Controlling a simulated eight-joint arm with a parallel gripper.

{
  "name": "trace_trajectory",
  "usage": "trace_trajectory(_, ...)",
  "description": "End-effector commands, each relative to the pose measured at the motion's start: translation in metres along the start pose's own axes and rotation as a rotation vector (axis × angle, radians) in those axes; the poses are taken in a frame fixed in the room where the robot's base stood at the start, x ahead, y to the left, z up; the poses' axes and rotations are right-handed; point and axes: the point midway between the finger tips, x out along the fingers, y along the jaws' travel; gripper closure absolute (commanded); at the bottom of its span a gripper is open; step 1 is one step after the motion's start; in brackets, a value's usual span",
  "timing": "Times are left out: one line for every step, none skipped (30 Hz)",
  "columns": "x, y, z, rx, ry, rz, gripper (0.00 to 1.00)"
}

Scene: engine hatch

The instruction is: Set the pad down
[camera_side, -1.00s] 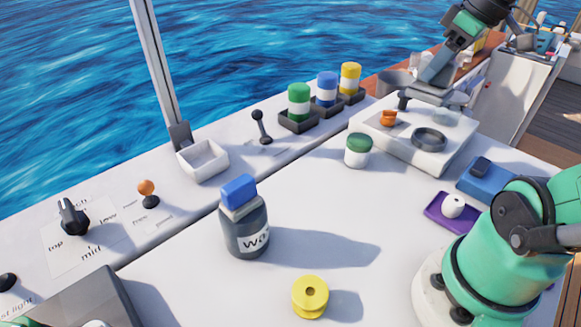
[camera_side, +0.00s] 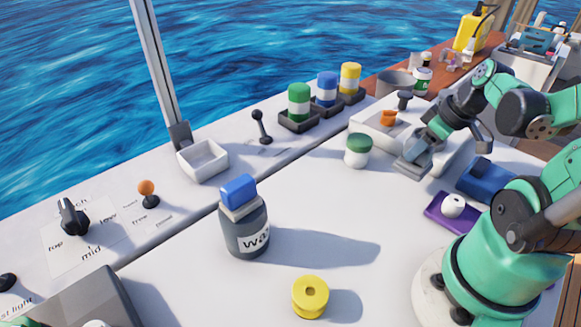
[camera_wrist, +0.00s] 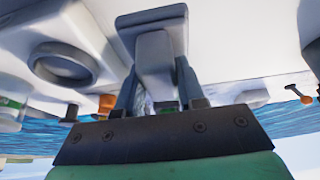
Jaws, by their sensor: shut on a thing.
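My gripper (camera_side: 430,140) is shut on the grey pad (camera_side: 411,167), a flat plate with a block-shaped grip on top. The pad is low over the white tabletop, in front of the white raised tray and right of the green-lidded jar (camera_side: 358,150). I cannot tell whether its underside touches the surface. In the wrist view the pad (camera_wrist: 150,18) shows with its grip between my two fingers (camera_wrist: 160,95).
The white tray (camera_side: 365,124) holds an orange cup (camera_side: 388,117); its dark ring (camera_wrist: 62,64) shows in the wrist view. A purple mat (camera_side: 437,212) with a white knob and a blue block (camera_side: 487,178) are to the right. A dark bottle (camera_side: 244,228) and yellow spool (camera_side: 310,296) stand left. The middle tabletop is clear.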

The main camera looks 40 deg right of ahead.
Motion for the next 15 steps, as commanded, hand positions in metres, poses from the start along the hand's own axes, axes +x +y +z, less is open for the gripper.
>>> trace_trajectory(0.004, 0.001, 0.001, 0.000, 0.000, 0.000, 1.00)
trace_trajectory(0.006, 0.001, 0.002, 0.000, 0.000, 0.000, 1.00)
trace_trajectory(0.008, 0.001, 0.003, 0.000, 0.000, 0.000, 1.00)
trace_trajectory(0.009, 0.000, 0.004, 0.000, 0.000, 0.000, 1.00)
trace_trajectory(0.010, 0.000, 0.004, 0.000, 0.000, 0.000, 1.00)
trace_trajectory(0.011, 0.000, 0.004, 0.000, 0.000, 0.000, 1.00)
trace_trajectory(0.012, 0.000, 0.005, 0.000, 0.000, 0.000, 1.00)
trace_trajectory(0.013, 0.000, 0.005, 0.000, 0.000, 0.000, 1.00)
trace_trajectory(0.014, 0.000, 0.006, 0.000, 0.000, 0.000, 1.00)
trace_trajectory(0.016, 0.000, 0.007, 0.000, 0.000, 0.000, 1.00)
trace_trajectory(0.018, 0.000, 0.008, 0.000, 0.000, 0.000, 1.00)
trace_trajectory(0.021, 0.000, 0.009, 0.000, 0.000, 0.000, 1.00)
trace_trajectory(0.024, 0.000, 0.010, 0.000, 0.000, 0.000, 1.00)
trace_trajectory(0.026, 0.001, 0.011, 0.000, 0.000, 0.000, 1.00)
trace_trajectory(0.030, 0.001, 0.012, 0.000, 0.000, 0.000, 1.00)
